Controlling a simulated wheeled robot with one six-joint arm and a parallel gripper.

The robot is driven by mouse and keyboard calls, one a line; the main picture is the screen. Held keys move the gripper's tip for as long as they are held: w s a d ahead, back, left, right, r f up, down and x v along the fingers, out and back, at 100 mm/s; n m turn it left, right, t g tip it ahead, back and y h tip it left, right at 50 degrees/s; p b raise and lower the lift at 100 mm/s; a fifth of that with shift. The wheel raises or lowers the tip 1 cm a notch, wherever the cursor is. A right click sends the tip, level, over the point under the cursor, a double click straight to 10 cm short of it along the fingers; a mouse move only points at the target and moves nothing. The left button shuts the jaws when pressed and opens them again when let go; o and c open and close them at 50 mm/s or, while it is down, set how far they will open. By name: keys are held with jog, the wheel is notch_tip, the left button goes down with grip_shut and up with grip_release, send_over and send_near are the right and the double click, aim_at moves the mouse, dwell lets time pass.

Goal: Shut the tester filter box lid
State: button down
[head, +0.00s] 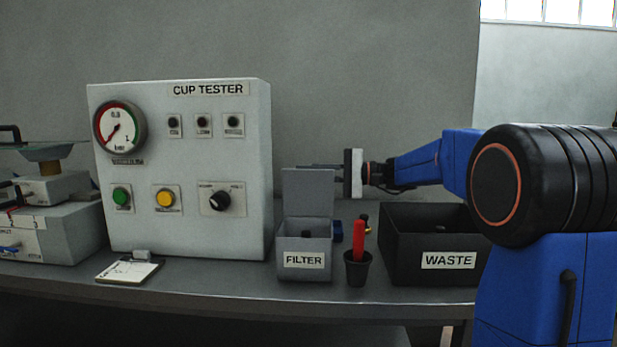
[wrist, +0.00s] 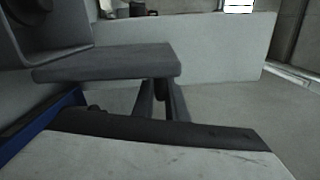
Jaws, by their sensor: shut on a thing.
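The grey filter box (head: 304,262), labelled FILTER, stands on the bench right of the cup tester. Its lid (head: 308,192) is open and stands upright at the back. My gripper (head: 312,167) reaches in from the right, its thin fingers at the lid's top edge. In the wrist view my gripper (wrist: 163,92) has its two fingers close together at a grey plate that looks like the lid (wrist: 110,60). It is shut on the lid, though the contact itself is partly hidden.
The cup tester (head: 185,235) stands left of the box, with a clipboard (head: 130,270) in front. A black cup (head: 357,270) holding a red-handled tool (head: 358,240) stands close right of the box. The black waste bin (head: 398,257) is further right, below my arm.

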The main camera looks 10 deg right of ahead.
aim_at(306, 172)
jog(key=s+n, duration=0.2)
jog(key=s+a+r+n, duration=0.1)
jog(key=s+a+n, duration=0.1)
jog(key=s+n, duration=0.1)
jog(key=shift+s+r+n, duration=0.3)
jog(key=s+a+f+n, duration=0.2)
jog(key=s+f+n, duration=0.2)
jog(key=s+n, duration=0.4)
jog(key=shift+s+a+f, duration=0.2)
jog(key=shift+a+f, duration=0.05)
jog(key=shift+a, duration=0.05)
jog(key=c, duration=1.8)
grip_release()
notch_tip(306, 172, up, 10)
